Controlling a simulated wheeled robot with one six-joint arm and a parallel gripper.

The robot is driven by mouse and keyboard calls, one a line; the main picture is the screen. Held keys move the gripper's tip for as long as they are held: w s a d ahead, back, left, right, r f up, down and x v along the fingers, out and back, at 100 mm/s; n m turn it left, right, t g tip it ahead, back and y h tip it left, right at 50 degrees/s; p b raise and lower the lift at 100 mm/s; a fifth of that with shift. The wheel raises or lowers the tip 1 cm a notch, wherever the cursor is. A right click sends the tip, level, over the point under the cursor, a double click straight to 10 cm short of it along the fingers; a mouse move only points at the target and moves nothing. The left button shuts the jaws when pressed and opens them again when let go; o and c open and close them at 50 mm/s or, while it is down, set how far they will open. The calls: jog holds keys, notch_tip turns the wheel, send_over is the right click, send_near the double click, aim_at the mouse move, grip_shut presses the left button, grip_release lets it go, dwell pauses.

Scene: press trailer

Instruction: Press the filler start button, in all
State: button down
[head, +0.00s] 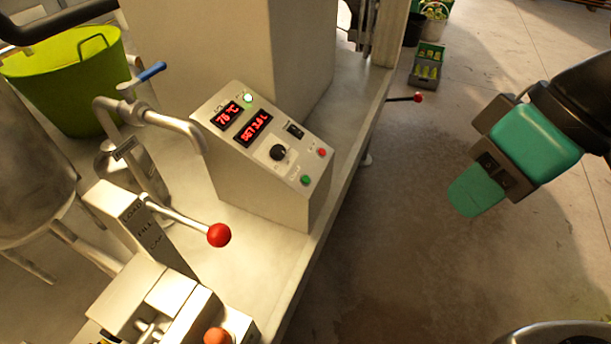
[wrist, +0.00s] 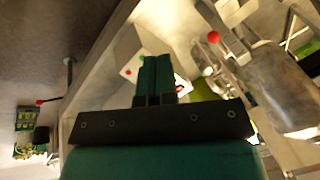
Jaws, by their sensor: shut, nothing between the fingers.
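The control box (head: 262,150) stands on the pale deck with a sloped face carrying two red displays, a black knob (head: 278,153) and a black rocker switch (head: 294,131). A green button (head: 305,180) sits low on the face, and a red button (head: 321,152) sits at its right corner. The small labels are hard to read. My gripper (head: 470,192) is shut and empty, in the air right of the box and apart from it. In the wrist view its fingers (wrist: 157,75) partly cover the box face.
A lever with a red ball (head: 219,235) and a bent pipe (head: 165,120) stand left of the box. Another red-tipped lever (head: 418,97) sticks out past the deck edge. A yellow-green tub (head: 70,85) is at the back left. Open floor lies between box and gripper.

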jog(key=w+a+f+n+t+y+b, duration=0.1)
jog(key=w+a+f+t+b, duration=0.2)
jog(key=w+f+b, duration=0.4)
jog(key=w+a+f+t+y+b, duration=0.1)
jog(key=w+a+f+t+b, duration=0.1)
jog(key=w+a+f, duration=0.5)
jog(key=n+t+y+b, duration=0.1)
jog(key=n+t+b, duration=0.2)
jog(key=t+b, duration=0.3)
send_over(306, 179)
jog(key=s+d, duration=0.2)
jog(key=d, duration=0.3)
notch_tip(306, 179, down, 7)
jog(key=shift+s+d+r, duration=0.1)
jog(key=shift+s+d, duration=0.1)
jog(key=shift+s, duration=0.05)
jog(key=shift+w+a+f+b, duration=0.25)
jog(key=shift+a+f+b, duration=0.5)
jog(key=shift+f, duration=0.55)
jog(key=shift+w+a+f+b, duration=0.2)
jog(key=shift+a+f+b, duration=0.35)
jog(key=shift+f+b, duration=0.65)
jog(key=shift+w+a+f+b, duration=0.25)
jog(key=shift+a+f+b, duration=0.4)
jog(key=shift+f, duration=0.8)
jog(key=shift+w+a+f+b, duration=0.1)
jog(key=shift+a+f+b, duration=0.05)
jog(key=shift+f+b, duration=0.25)
